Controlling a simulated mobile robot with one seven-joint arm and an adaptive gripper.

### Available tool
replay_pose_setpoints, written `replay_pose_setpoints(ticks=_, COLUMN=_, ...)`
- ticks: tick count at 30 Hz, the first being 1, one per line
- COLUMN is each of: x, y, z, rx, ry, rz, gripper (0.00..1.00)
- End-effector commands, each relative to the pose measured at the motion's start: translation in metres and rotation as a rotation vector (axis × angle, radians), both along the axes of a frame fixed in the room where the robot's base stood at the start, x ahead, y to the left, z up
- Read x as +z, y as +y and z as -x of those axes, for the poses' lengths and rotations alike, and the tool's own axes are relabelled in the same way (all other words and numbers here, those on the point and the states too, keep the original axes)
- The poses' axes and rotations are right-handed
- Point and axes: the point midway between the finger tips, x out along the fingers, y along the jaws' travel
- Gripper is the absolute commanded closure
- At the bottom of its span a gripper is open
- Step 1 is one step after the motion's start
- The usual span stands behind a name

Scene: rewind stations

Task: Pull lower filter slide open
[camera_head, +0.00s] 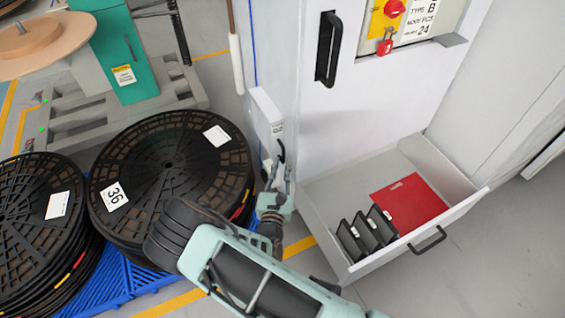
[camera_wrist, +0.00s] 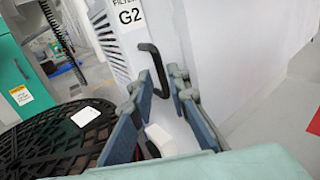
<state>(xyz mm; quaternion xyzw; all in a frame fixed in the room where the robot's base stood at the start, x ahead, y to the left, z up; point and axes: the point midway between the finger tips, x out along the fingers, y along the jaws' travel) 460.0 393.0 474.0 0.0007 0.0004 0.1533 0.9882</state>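A white filter slide (camera_head: 266,112) is at the left side of the white cabinet. In the wrist view its front (camera_wrist: 112,45) carries the label "FILTER G2" and a black bent handle (camera_wrist: 157,68). The handle also shows in the camera_head view (camera_head: 281,151). My gripper (camera_head: 279,176) is just below and in front of the handle. In the wrist view my gripper (camera_wrist: 162,80) is open, with the handle's lower end between its fingertips. I see no clear contact. Whether another slide is above or below cannot be told.
An open drawer (camera_head: 462,207) juts out at right, holding a red folder-like item (camera_head: 410,203) and black-framed pieces (camera_head: 367,232). Stacked black reels (camera_head: 165,165) stand close at left on a blue pallet (camera_head: 125,283). The cabinet door has a black handle (camera_head: 328,48).

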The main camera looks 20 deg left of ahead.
Motion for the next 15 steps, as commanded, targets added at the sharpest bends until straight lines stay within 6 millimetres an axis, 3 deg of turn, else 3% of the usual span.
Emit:
replay_pose_setpoints(ticks=6, x=-0.001, y=0.007, z=-0.022, rx=-0.001, ry=-0.001, rz=0.0, gripper=0.84)
replay_pose_setpoints(ticks=15, x=0.0, y=0.008, z=-0.026, rx=0.0, ry=0.0, rz=0.001, gripper=0.84)
